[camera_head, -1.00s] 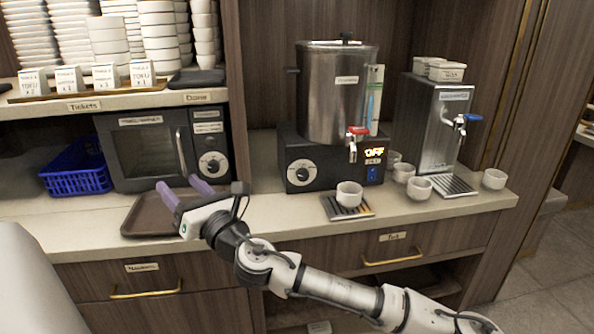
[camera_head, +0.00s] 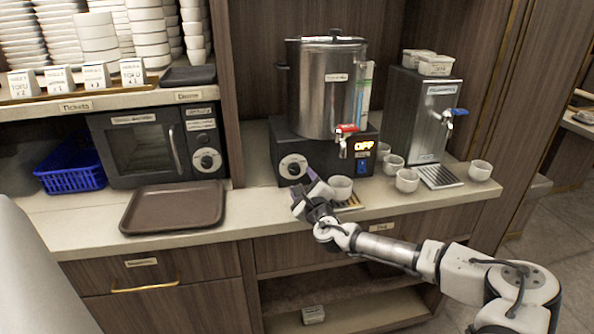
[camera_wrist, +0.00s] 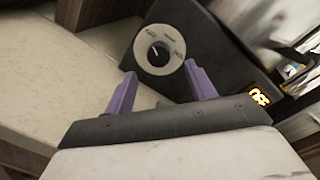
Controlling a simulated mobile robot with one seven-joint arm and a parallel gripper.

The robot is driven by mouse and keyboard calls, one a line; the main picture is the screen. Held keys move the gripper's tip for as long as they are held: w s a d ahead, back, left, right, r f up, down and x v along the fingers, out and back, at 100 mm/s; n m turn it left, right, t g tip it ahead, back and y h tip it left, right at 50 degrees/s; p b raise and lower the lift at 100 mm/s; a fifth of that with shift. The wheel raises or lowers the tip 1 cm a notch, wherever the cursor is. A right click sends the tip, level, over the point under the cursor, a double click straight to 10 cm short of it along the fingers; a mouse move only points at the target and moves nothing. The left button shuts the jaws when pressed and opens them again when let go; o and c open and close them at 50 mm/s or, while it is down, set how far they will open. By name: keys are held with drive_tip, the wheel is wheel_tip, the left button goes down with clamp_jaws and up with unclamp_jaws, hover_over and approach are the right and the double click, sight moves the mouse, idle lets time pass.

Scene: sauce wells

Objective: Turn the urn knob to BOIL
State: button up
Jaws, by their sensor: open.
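The steel urn (camera_head: 331,90) stands on a black base (camera_head: 328,152) at the back of the counter. Its round knob (camera_head: 293,167), with a pale dial around it, is on the left of the base's front face. In the wrist view the knob (camera_wrist: 159,54) lies ahead of and between the two purple fingers, apart from them. The urn's display (camera_wrist: 260,97) is lit orange and reads OFF in the head view. My gripper (camera_head: 309,190) is just in front of the base's lower front; in the wrist view my gripper (camera_wrist: 160,90) is open and empty.
A white cup (camera_head: 340,188) sits on the drip grate under the red tap, close to the right of my gripper. A brown tray (camera_head: 174,208) lies to the left before the microwave (camera_head: 150,146). More cups (camera_head: 407,181) and a dispenser (camera_head: 422,115) stand at right.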

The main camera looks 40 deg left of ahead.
sight(296, 171)
drive_tip(key=shift+p+x, duration=0.35)
drive_tip(key=shift+x, duration=2.45)
drive_tip(key=c, duration=1)
drive_tip(key=shift+o, duration=0.2)
